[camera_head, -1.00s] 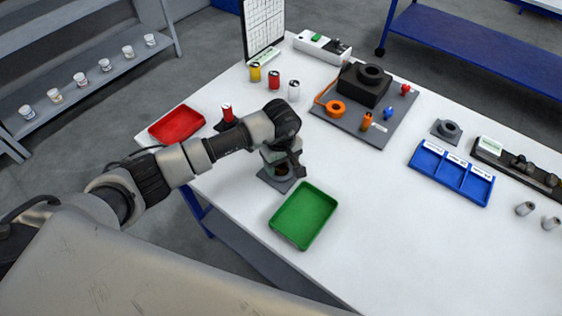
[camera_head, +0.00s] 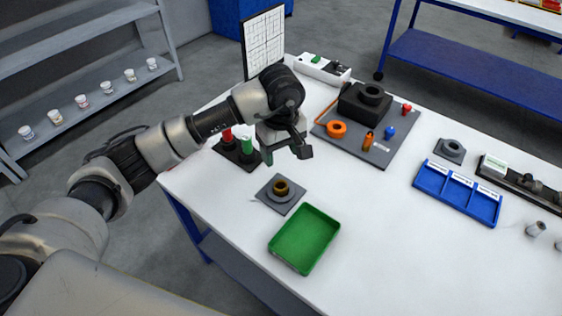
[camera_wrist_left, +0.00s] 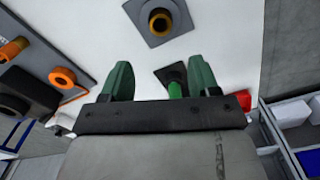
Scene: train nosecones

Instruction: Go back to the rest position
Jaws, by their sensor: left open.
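My left gripper (camera_head: 285,152) is open and empty, raised over the white table. In the left wrist view my gripper (camera_wrist_left: 160,76) shows two green fingers spread apart with nothing between them. A brass ring (camera_head: 282,187) sits on a square grey base plate (camera_head: 282,205) below and in front of the gripper; it also shows in the wrist view (camera_wrist_left: 160,21). A dark stand (camera_head: 228,148) with a red and a green cylinder (camera_head: 246,146) is partly hidden behind my left arm. My right gripper is not in view.
A green tray (camera_head: 304,240) lies near the front edge. A grey board (camera_head: 385,150) with a black block, orange ring and knobs stands farther back. A blue three-compartment tray (camera_head: 458,190) is at right. The table's middle is clear. Shelves with jars (camera_head: 80,101) stand at left.

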